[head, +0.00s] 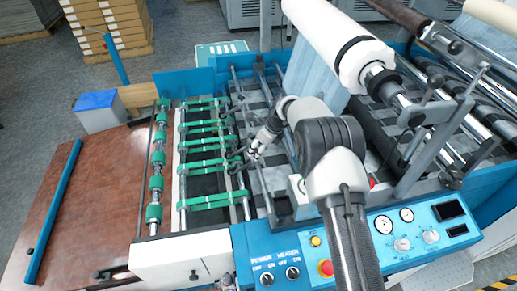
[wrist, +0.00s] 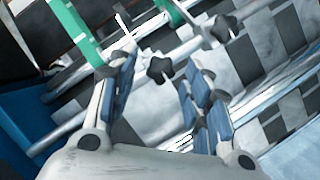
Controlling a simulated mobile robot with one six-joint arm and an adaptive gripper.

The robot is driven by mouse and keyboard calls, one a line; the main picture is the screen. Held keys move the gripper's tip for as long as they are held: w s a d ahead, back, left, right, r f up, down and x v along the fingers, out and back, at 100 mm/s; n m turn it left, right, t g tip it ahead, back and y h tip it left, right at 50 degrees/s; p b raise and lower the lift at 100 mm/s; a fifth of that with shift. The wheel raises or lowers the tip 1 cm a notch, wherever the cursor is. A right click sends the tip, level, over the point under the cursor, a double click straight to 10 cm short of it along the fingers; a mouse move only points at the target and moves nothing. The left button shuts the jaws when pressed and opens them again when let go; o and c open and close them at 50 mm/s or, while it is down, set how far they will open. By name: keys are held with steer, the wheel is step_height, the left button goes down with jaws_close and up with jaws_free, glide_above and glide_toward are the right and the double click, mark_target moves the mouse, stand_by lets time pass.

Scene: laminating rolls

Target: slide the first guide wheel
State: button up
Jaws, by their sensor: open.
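My gripper (head: 256,152) hangs over the machine's feed bed in the head view, near a steel cross rod carrying small dark guide wheels (head: 236,168). In the wrist view my gripper (wrist: 158,72) is open, its two blue-padded fingers spread apart. A black star-shaped knob of a guide wheel (wrist: 159,69) shows between the fingertips; I cannot tell whether either finger touches it. A second black knob (wrist: 220,28) is farther along the rod at upper right. I cannot tell which wheel is the first.
Green belts (head: 208,163) run over rollers left of the gripper. A large white roll (head: 345,45) stands above the bed at the back. A blue control panel (head: 370,245) is at the front. The brown table (head: 85,200) at left is mostly clear.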

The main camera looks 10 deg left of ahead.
steer(key=v, duration=1.1)
steer(key=shift+r, duration=0.25)
steer(key=shift+s+d, duration=0.1)
steer(key=s+d+r+n+t+h+b, duration=0.2)
steer(key=s+d+r+n+b, duration=0.2)
steer(key=s+d+r+n, duration=0.95)
steer(key=s+d+f+n+b, duration=0.1)
steer(key=s+d, duration=0.3)
steer(key=s, duration=0.5)
steer(key=s+d+f+n+h+b, duration=0.1)
steer(key=s+d+n, duration=0.3)
steer(key=s, duration=0.4)
steer(key=s+d+n+t+h+b, duration=0.1)
steer(key=s+d+n, duration=0.2)
steer(key=s, duration=0.6)
steer(key=shift+s+d+f+b, duration=0.3)
steer(key=shift+d+f, duration=0.1)
steer(key=shift+d, duration=0.65)
